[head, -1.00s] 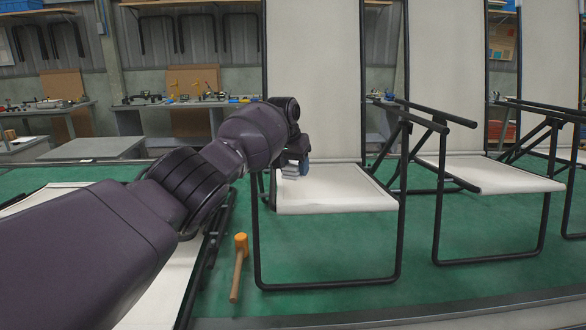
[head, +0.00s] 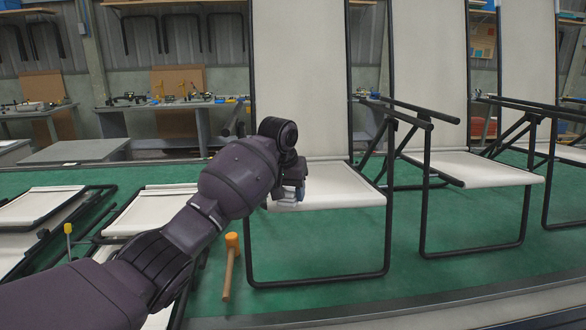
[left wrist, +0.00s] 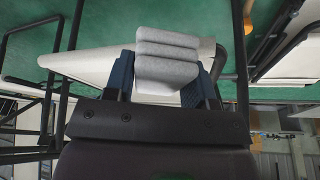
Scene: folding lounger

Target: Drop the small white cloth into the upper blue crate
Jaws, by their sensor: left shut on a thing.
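The small white cloth (left wrist: 167,48) is a thick folded, pale grey-white bundle. It sits between the blue fingers of my left gripper (left wrist: 165,72), which is shut on it. In the head view the left gripper (head: 289,192) is in front of the white seat of the nearest upright lounger, with a bit of the cloth (head: 285,203) showing under it. Whether the cloth touches the seat cannot be told. No blue crate shows in either view. My right gripper is not in view.
The nearest lounger (head: 330,186) stands on a green surface, with more upright loungers (head: 478,168) to its right. Folded loungers (head: 150,212) lie at the left. An orange-headed mallet (head: 231,262) lies in front. Workbenches (head: 180,108) stand behind.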

